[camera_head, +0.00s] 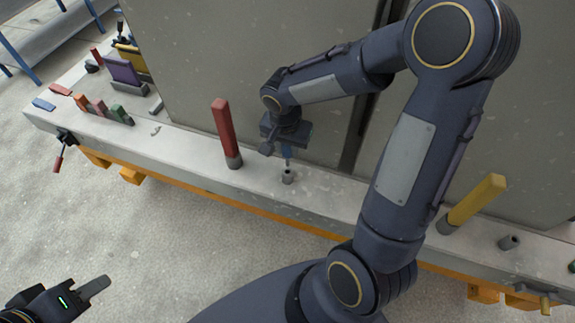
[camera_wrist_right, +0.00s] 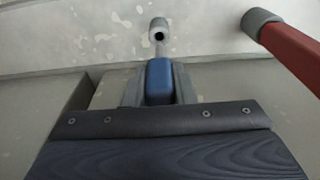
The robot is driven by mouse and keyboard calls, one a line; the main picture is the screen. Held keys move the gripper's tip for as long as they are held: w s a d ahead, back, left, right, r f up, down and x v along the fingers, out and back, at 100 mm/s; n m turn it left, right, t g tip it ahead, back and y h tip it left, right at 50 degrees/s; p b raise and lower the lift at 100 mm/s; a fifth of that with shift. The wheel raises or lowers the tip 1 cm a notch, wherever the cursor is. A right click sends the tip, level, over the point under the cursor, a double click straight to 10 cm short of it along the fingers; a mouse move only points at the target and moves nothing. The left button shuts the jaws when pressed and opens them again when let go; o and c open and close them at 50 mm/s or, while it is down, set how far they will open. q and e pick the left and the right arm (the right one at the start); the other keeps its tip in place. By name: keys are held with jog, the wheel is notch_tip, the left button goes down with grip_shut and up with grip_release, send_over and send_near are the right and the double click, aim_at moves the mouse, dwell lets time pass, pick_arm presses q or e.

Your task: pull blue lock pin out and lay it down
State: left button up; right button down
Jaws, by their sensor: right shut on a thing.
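The blue lock pin (camera_head: 287,153) is held in my right gripper (camera_head: 283,145), which is shut on it. In the right wrist view the blue pin (camera_wrist_right: 159,80) sits between the fingers, its grey shank pointing at the socket. The grey socket (camera_head: 288,176) stands on the pale ledge just below the pin; its dark opening shows in the right wrist view (camera_wrist_right: 158,31). The shank's tip appears to be at or just above the socket, and I cannot tell whether they touch. My left gripper (camera_head: 78,296) is at the bottom left, away from the ledge, with its jaw opening unclear.
A red pin (camera_head: 224,130) stands upright in a socket left of the blue pin. A yellow pin (camera_head: 475,203) stands tilted at the right, near an empty socket (camera_head: 508,242). Several small coloured parts and a purple block (camera_head: 124,72) occupy the ledge's left end. A tall grey panel (camera_head: 240,60) rises behind.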

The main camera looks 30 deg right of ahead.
dwell(0.4)
jog(key=shift+r+p, duration=1.15)
jog(key=shift+r, duration=0.8)
